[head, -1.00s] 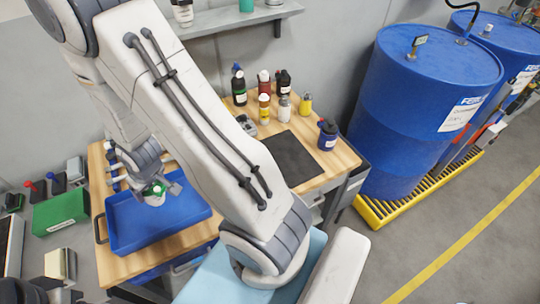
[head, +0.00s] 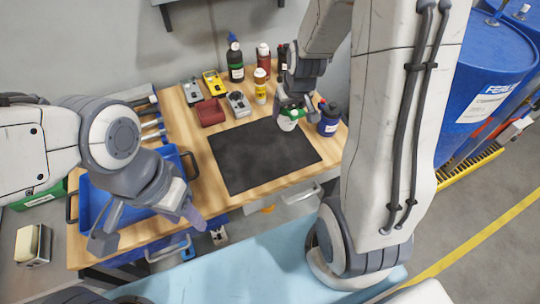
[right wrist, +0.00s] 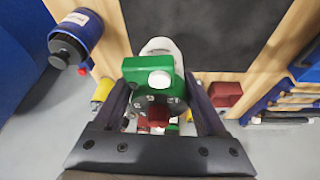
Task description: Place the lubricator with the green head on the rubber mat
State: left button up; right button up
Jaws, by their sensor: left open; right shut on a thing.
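The lubricator with the green head (head: 288,122) has a white body and is held at the mat's right far corner. My right gripper (head: 292,106) is shut on it; in the right wrist view the green head (right wrist: 155,82) sits between the fingers (right wrist: 158,100). The rubber mat (head: 250,160) is a dark, bare sheet on the wooden table, also seen in the right wrist view (right wrist: 215,30). I cannot tell whether the lubricator touches the mat. My left gripper (head: 147,228) is open and empty in front of the blue tray.
A dark blue bottle (head: 329,120) stands close right of the lubricator. Several bottles, including a yellow one (head: 260,86), stand behind the mat. A red box (head: 210,112) and a grey device (head: 238,103) lie near its far edge. The blue tray (head: 88,200) is at left.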

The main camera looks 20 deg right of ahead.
jog(key=s+d+r+b, duration=0.2)
jog(key=s+d+b, duration=0.1)
jog(key=d+b, duration=0.25)
pick_arm(q)
notch_tip(320, 180, down, 8)
pick_arm(e)
send_over(270, 142)
jog(key=shift+m, duration=0.4)
jog(key=shift+f, duration=5.25)
jog(key=o, duration=1.1)
jog(key=shift+f, duration=0.15)
jog(key=o, duration=0.4)
